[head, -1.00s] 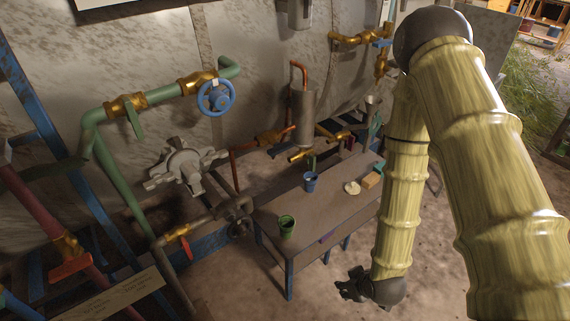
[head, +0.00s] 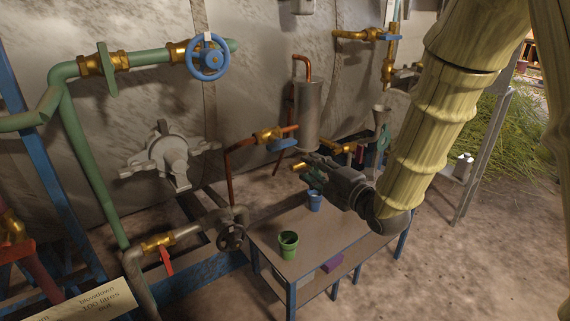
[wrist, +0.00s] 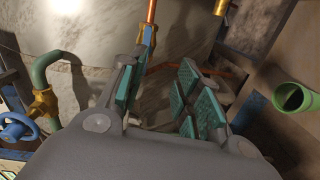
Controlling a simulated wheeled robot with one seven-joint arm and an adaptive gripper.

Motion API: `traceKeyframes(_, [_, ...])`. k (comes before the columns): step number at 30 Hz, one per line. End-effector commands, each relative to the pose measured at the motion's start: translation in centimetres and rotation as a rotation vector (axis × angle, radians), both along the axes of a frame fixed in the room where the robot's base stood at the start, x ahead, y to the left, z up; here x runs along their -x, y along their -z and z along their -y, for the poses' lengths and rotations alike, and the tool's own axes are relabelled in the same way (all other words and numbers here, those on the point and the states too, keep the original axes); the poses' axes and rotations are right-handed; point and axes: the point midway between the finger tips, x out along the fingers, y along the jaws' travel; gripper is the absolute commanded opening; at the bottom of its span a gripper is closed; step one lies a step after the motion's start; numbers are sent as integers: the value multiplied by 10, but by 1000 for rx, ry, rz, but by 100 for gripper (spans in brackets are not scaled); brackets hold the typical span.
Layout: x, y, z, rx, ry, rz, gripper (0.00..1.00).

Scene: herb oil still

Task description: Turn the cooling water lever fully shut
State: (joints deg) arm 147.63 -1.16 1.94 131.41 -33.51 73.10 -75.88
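A blue lever (head: 283,144) sits on a brass valve (head: 268,135) in a copper pipe beside the grey cylinder. It points along the pipe, toward the right. Another blue lever (head: 389,37) is on a brass valve at the upper right; no readable label tells which is the cooling water lever. My gripper (head: 312,170) is above the table, below and right of the first lever, and apart from it. In the wrist view its teal-padded fingers (wrist: 163,92) are spread and empty. A brass valve with a blue part (wrist: 147,45) shows beyond them.
A table (head: 265,250) below my gripper holds a green cup (head: 288,245) and a blue cup (head: 315,201). A blue handwheel (head: 208,57), a grey hub-like fitting (head: 170,158) and a red lever (head: 166,261) are at left.

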Motion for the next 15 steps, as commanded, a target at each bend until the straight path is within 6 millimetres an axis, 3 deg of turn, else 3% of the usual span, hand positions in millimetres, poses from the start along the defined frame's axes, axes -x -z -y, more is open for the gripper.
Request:
traceKeyframes(8, [-4,-19,-10,46,-35,104,34])
traceKeyframes(15, [-29,-17,-28,45,-35,102,34])
